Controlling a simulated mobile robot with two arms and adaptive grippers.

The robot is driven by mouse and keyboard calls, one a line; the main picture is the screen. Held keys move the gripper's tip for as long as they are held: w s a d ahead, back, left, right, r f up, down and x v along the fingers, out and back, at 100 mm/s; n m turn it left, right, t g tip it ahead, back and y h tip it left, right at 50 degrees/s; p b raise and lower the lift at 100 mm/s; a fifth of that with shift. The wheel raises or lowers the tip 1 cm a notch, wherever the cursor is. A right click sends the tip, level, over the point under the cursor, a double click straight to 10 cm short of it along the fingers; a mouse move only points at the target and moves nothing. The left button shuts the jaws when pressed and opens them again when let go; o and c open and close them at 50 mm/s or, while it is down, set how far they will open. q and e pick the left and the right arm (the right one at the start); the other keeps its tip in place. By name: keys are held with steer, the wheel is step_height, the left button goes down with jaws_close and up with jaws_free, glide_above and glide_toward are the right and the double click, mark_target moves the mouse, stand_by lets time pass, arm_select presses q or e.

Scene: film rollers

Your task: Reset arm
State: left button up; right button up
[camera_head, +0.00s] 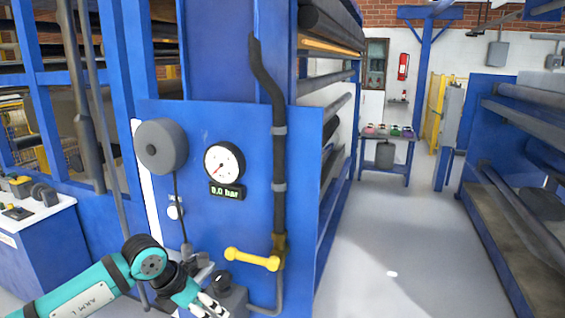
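My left arm (82,291), teal and marked "ARM L", comes in from the lower left. Its gripper (213,304) is low in front of the blue machine panel (225,130), near the bottom edge of the view. The fingers are small and partly lost against a dark grey part, so I cannot tell whether they are open or shut. The gripper is below and left of the yellow valve handle (252,259) and apart from it. The handle lies roughly level across the black pipe (279,150). My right gripper is not in view.
The panel carries a round gauge (224,162), a display (227,191) reading 0.0 bar and a grey drum (161,146). A control box (35,235) stands left. The aisle floor (385,230) is clear, with rollers (525,185) at right and a small table (388,137) behind.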

arm_select(q)
steer(key=w+d+f+n+t+h, duration=0.2)
steer(key=d+f+n+h, duration=0.7)
steer(key=d, duration=0.1)
steer(key=s+a+f+n+t+y, duration=0.2)
steer(key=a+f+n+y, duration=0.15)
steer(key=f+n, duration=0.45)
steer(key=s+a+f+n+t+y, duration=0.25)
steer(key=a+f+n, duration=0.2)
steer(key=f, duration=0.55)
steer(key=s+a+f+n+t+y, duration=0.2)
steer(key=s+a+f+n, duration=0.15)
steer(key=f+n, duration=0.5)
steer(key=s+a+f+n+g+y, duration=0.2)
steer(key=s+a+f+n, duration=0.1)
steer(key=s+f, duration=0.55)
steer(key=s+a+f+n+g+y, duration=0.2)
steer(key=s+f+n+g, duration=0.1)
steer(key=s+f, duration=0.55)
steer(key=s+f+n+g, duration=0.2)
steer(key=s, duration=1.1)
steer(key=s+f+n+g+y, duration=0.1)
steer(key=s+f+n+g, duration=0.1)
steer(key=s, duration=1)
steer(key=shift+s+f+n+g, duration=0.35)
steer(key=shift+f+g, duration=0.2)
steer(key=shift+g, duration=0.3)
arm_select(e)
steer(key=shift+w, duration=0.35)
